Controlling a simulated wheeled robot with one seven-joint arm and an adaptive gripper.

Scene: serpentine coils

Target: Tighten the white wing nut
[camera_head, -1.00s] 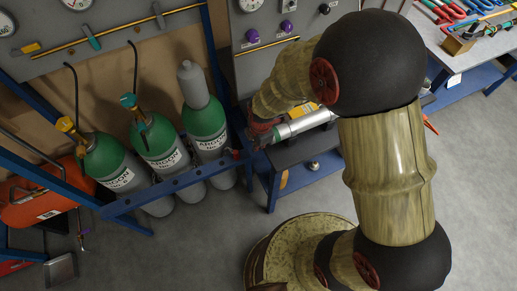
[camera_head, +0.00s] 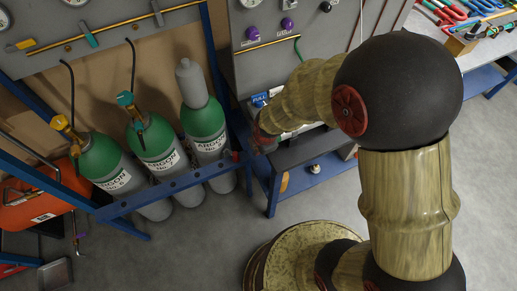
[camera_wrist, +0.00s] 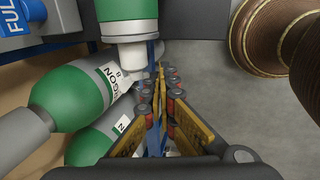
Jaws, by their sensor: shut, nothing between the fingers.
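I cannot make out a white wing nut in either view. My gripper (camera_head: 264,141) is at the end of the arm in the head view, beside the right end of the blue bottle rack (camera_head: 165,190). In the wrist view its yellow-padded fingers (camera_wrist: 160,75) are shut together with nothing between them. A green and white cylinder (camera_wrist: 127,12) with a pale grey end lies just beyond the fingertips at the top of that view. I cannot tell whether the fingers touch it.
Several green argon bottles (camera_head: 155,145) stand behind the rack; they also show left in the wrist view (camera_wrist: 75,98). A blue FULL label (camera_head: 261,99) is by the grey gauge panel (camera_head: 250,70). An orange case (camera_head: 45,200) is at far left. The floor (camera_head: 215,245) in front is clear.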

